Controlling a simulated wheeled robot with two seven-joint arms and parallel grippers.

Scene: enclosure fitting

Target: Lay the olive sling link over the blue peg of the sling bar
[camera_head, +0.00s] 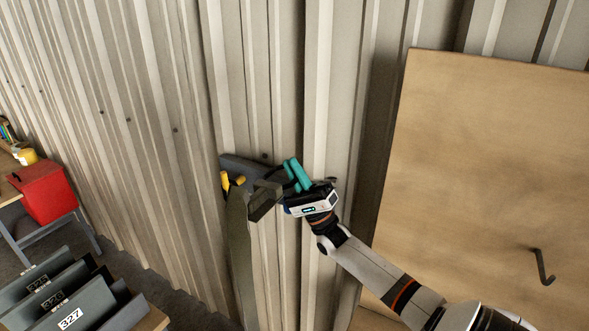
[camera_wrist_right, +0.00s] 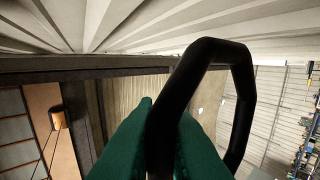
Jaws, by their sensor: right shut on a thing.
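My right gripper (camera_head: 294,174) reaches in from the lower right, its teal fingers close to the dark grey sling bar (camera_head: 236,164). In the wrist view the gripper (camera_wrist_right: 165,135) is shut on one side of the sling link (camera_wrist_right: 214,48), a thick closed loop that looks almost black there. In the head view the dark olive link (camera_head: 264,202) shows just left of the fingers, in front of the bar. Two yellow pegs (camera_head: 232,181) stick out at the bar's left part. I cannot make out the blue peg; the gripper and link may hide it. My left gripper is out of view.
An olive-grey post (camera_head: 240,265) stands below the bar. A corrugated wall (camera_head: 150,120) runs close behind. A tan board (camera_head: 480,150) with a dark hook (camera_head: 541,268) is at right. A red box (camera_head: 46,192) and grey bins (camera_head: 60,292) are at left.

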